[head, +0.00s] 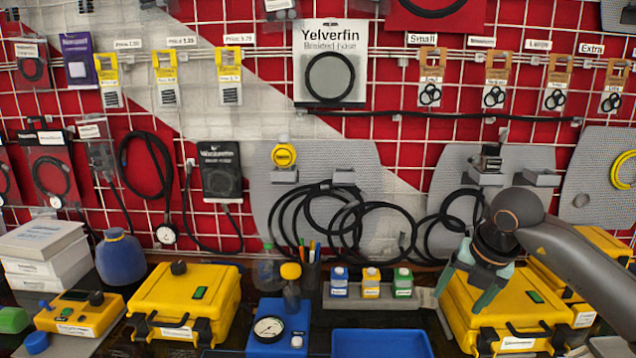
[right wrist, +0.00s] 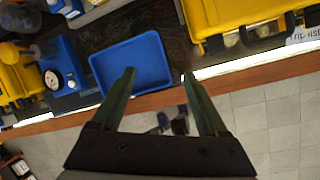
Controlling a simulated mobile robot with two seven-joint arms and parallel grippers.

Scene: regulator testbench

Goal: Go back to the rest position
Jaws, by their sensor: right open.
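My right gripper (head: 461,297) is at the right of the head view, its teal fingers spread and pointing down in front of a yellow case (head: 515,305). In the right wrist view the right gripper (right wrist: 158,76) is open, with nothing between its fingers. There the fingers reach toward the bench's front edge and a blue tray (right wrist: 132,62). My left gripper is in neither view.
The bench holds a blue gauge unit (head: 279,328), a blue tray (head: 380,343), another yellow case (head: 186,297) and small bottles (head: 371,283). A red and white grid wall with hanging hoses (head: 345,215) stands behind. Tiled floor (right wrist: 275,125) lies in front of the bench.

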